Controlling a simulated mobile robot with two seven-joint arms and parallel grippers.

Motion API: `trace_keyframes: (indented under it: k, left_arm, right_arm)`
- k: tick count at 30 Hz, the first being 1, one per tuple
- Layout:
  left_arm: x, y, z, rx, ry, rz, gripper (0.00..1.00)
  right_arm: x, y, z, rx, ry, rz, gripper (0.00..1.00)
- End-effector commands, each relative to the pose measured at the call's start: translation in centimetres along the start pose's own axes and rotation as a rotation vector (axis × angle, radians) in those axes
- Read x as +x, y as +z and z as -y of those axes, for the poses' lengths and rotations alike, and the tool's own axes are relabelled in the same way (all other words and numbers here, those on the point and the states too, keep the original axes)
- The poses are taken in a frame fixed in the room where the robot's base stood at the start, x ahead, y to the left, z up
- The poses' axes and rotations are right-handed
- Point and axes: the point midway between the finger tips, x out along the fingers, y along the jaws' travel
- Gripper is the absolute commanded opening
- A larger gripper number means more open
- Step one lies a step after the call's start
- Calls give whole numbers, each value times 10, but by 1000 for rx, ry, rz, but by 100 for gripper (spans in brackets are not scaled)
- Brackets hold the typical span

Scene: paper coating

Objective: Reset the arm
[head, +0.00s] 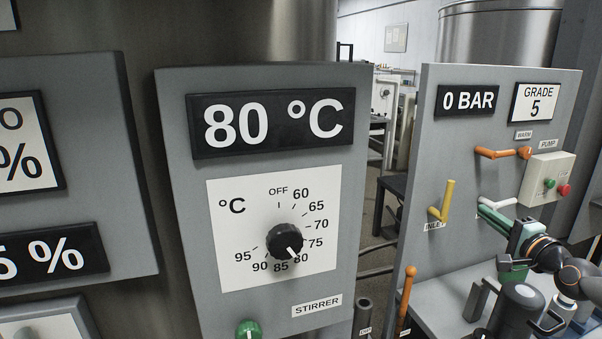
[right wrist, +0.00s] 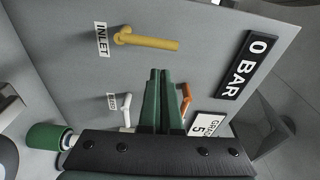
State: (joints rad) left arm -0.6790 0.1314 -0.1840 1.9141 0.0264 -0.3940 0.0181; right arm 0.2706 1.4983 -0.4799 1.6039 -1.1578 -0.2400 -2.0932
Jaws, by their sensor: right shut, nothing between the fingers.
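My right gripper (head: 484,210) is at the right panel (head: 437,130) in the head view, its green fingers shut with nothing between them. It also shows in the right wrist view (right wrist: 160,72), fingers together and pointing at the panel. In the head view the fingertips overlap the area just below the white lever (head: 497,203); I cannot tell if they touch it. In the right wrist view the white lever (right wrist: 126,110) is left of the fingers and an orange lever (right wrist: 186,98) right of them. My left gripper is not in view.
A yellow inlet lever (head: 447,203) and an orange lever (head: 497,153) stick out from the right panel. A pump box (head: 546,180) with green and red buttons is beside them. The middle panel (head: 180,220) reads 80 °C above a black knob (head: 285,241).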

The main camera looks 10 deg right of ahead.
Motion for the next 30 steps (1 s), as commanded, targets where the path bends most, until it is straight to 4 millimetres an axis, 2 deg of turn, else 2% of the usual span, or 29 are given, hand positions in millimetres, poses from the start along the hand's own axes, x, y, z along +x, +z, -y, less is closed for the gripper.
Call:
trace_keyframes:
  k: [2,5,8,9,11,12,15,18,22,23,24,27,30]
  left_arm:
    - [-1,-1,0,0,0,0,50]
    - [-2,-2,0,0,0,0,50]
    - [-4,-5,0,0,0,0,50]
    - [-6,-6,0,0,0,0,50]
    - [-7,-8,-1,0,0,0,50]
    - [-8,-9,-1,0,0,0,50]
    - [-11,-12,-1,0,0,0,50]
    - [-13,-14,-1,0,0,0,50]
    - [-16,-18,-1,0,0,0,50]
    - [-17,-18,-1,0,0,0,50]
    - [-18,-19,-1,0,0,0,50]
    - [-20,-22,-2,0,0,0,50]
    - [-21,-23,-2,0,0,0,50]
  right_arm:
    - [0,8,-13,76,14,7,0]
    - [-1,31,-50,318,57,18,0]
    - [-10,68,-107,728,131,6,0]
    - [-17,86,-132,922,166,-12,0]
    - [-31,112,-168,1221,216,-57,0]
    - [-42,129,-191,1422,247,-99,0]
    - [-75,172,-242,1919,309,-242,0]
    - [-113,214,-284,2403,327,-446,0]
    - [-169,266,-325,3003,251,-805,0]
    - [-182,278,-333,-2893,-195,835,0]
    - [-200,292,-341,-2691,-113,853,0]
    - [-239,324,-355,-2233,72,864,0]
    - [-268,348,-361,-1872,218,845,0]
